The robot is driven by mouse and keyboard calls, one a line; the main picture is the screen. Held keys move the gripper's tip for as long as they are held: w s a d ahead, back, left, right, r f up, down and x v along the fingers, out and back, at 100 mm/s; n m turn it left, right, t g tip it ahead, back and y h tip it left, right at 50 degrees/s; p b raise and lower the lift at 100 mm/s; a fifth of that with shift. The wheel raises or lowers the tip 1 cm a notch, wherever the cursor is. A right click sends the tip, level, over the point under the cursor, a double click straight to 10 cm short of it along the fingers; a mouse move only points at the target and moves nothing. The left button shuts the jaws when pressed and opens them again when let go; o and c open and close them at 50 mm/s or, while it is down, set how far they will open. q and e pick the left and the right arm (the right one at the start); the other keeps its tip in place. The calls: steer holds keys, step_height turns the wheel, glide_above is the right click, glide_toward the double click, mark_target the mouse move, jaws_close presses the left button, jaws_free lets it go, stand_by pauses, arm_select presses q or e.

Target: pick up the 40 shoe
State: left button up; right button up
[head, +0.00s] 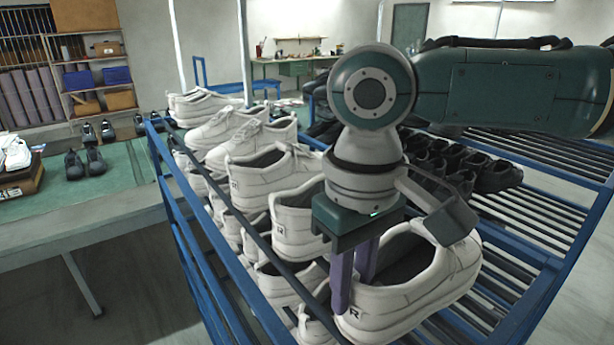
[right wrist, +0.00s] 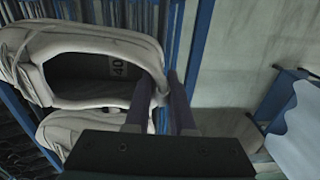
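The 40 shoe (head: 420,285) is a white low shoe at the near end of the rack in the head view. In the right wrist view, the 40 shoe (right wrist: 95,38) shows its open collar, with a "40" label inside. My right gripper (head: 354,290) points down at its heel, one purple finger inside the collar and one outside. In the right wrist view, the heel wall sits in the narrow gap between the fingertips (right wrist: 164,95), which look closed on it. Whether the sole touches the rack is hidden. My left gripper is not in view.
More white shoes (head: 262,172) stand in rows close behind and left of it on the blue rack (head: 185,215). Black shoes (head: 490,172) fill the rack's far right part. A green-topped table (head: 115,185) stands at the left. Bare rack bars (head: 535,215) lie at the right.

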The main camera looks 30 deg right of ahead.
jaws_close()
stand_by(0.8)
